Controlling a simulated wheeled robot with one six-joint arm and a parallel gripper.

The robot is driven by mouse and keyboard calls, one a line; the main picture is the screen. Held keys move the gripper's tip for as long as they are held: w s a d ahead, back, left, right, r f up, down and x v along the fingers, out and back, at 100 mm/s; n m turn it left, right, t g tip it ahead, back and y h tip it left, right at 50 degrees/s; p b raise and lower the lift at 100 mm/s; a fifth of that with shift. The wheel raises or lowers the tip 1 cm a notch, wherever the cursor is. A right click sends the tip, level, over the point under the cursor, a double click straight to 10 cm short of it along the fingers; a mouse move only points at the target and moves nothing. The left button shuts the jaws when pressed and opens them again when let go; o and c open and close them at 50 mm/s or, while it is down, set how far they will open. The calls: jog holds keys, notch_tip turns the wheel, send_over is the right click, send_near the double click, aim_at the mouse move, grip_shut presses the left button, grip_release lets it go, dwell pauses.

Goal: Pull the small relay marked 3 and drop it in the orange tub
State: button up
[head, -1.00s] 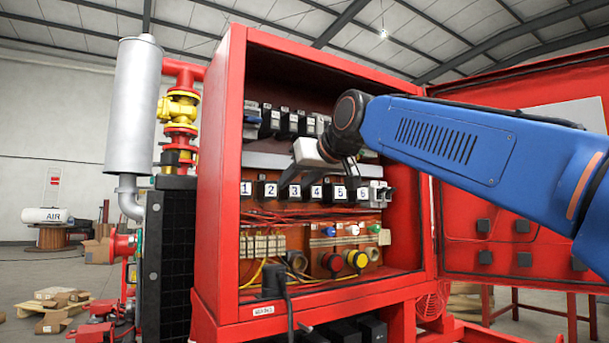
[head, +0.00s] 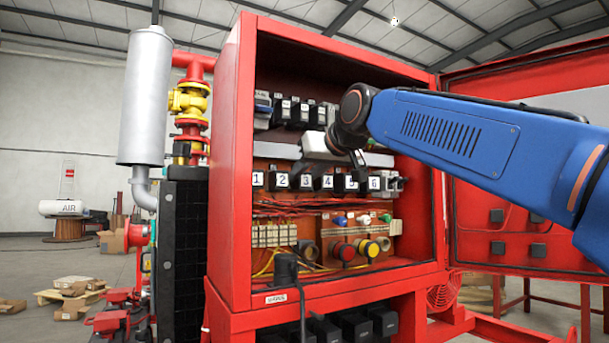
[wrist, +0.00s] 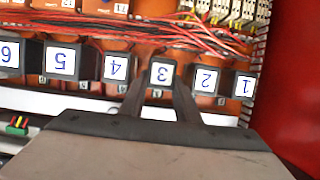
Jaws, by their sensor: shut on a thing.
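The small relay marked 3 (head: 306,181) is a black block with a white label in the lower numbered row of the red cabinet. In the wrist view relay 3 (wrist: 162,75) appears upside down, in line with its neighbours. My gripper (wrist: 160,99) is shut on relay 3, with one dark finger on each side of it. In the head view my gripper (head: 309,165) reaches the row from above, its fingers partly hard to make out. I cannot tell whether the relay is fully seated. The orange tub is not in view.
Relay 2 (wrist: 206,79) and relay 4 (wrist: 116,67) stand close on either side. Red wires (wrist: 190,35) run below the row. An upper row of black relays (head: 300,113) is above. The cabinet's red side wall (head: 232,170) bounds the left.

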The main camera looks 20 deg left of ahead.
aim_at(306, 178)
jog(key=shift+s+d, duration=1.25)
jog(key=shift+d, duration=0.2)
dwell(1.5)
jog(key=shift+s+d, duration=0.9)
jog(key=shift+d, duration=0.15)
dwell(0.3)
